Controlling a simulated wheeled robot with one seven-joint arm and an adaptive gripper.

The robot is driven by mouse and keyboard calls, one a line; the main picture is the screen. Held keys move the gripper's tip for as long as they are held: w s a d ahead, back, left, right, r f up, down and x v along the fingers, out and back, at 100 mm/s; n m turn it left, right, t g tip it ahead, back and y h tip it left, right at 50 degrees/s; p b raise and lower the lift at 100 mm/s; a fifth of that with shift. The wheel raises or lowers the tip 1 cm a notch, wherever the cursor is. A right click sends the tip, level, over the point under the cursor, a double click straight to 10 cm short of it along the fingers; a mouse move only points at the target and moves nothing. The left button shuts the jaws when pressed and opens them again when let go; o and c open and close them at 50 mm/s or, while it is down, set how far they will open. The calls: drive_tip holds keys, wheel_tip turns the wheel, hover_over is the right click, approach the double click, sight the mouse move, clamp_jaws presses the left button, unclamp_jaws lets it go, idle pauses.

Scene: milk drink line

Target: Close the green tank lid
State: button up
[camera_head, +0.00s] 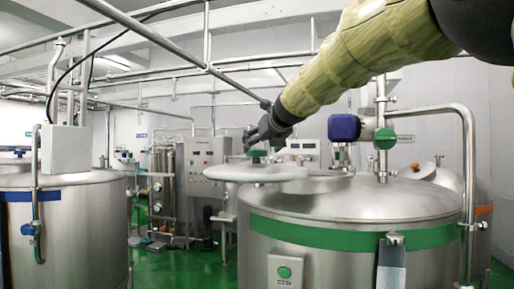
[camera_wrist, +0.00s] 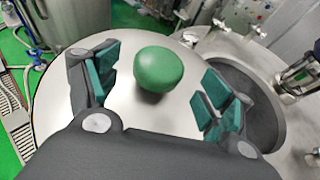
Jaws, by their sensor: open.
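The steel tank with a green band (camera_head: 350,236) stands at the right in the head view. Its round lid (camera_head: 230,173) is a flat pale disc, lying off to the left of the opening and overhanging the tank's left edge. The lid's green knob (camera_head: 257,154) stands up from it, and in the wrist view the knob (camera_wrist: 158,68) is round and near the middle. My gripper (camera_head: 265,138) is just above the lid. In the wrist view its green-padded fingers (camera_wrist: 160,82) are open, one on each side of the knob, with gaps showing. The dark tank opening (camera_wrist: 240,105) shows right of the lid.
A tank with a blue band (camera_head: 60,194) stands at left. A control panel (camera_head: 204,158) and pipes are behind. Green floor lies between the tanks.

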sight(257, 150)
drive_tip(key=p+x, duration=0.1)
drive_tip(key=x, duration=0.2)
drive_tip(key=shift+w+a+p, duration=0.1)
drive_tip(key=shift+w+p, duration=0.3)
drive_tip(key=shift+x, duration=1.05)
drive_tip(key=shift+s, duration=0.1)
drive_tip(key=shift+f, duration=0.1)
drive_tip(key=c, duration=1.4)
